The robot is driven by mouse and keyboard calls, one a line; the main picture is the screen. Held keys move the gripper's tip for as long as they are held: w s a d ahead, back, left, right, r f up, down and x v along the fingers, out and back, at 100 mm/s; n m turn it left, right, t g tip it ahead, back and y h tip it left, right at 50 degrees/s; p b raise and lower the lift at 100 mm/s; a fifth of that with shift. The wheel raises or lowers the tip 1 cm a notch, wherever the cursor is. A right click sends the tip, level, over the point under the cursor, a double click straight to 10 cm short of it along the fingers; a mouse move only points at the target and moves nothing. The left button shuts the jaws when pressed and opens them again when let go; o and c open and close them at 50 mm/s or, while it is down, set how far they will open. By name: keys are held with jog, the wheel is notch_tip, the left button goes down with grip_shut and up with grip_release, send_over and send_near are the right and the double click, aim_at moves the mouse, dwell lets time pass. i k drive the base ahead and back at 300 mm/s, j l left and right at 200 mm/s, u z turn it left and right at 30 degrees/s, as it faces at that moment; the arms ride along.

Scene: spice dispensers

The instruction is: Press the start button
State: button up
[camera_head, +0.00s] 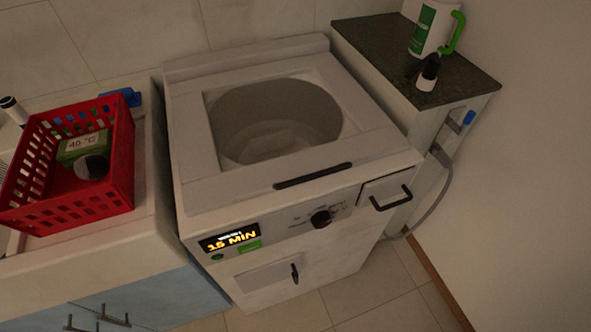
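The washing machine (240,190) is white and stands in the middle of the head view. Just below the display is a green rectangular button (250,246). A small dark-green round spot (217,257) lies to its left. I cannot read a label on either, so I cannot tell for certain which is the start button. My gripper is not in view.
A red basket (122,185) with a green "40 °C" box (84,146) stands on the left counter (105,238). A dark countertop (375,45) on the right holds a white jug (432,30) and a small bottle (428,75). The tiled floor (385,300) in front looks clear.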

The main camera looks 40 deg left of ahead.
aim_at(256, 245)
jog(key=j+u, duration=0.1)
jog(key=u, duration=1)
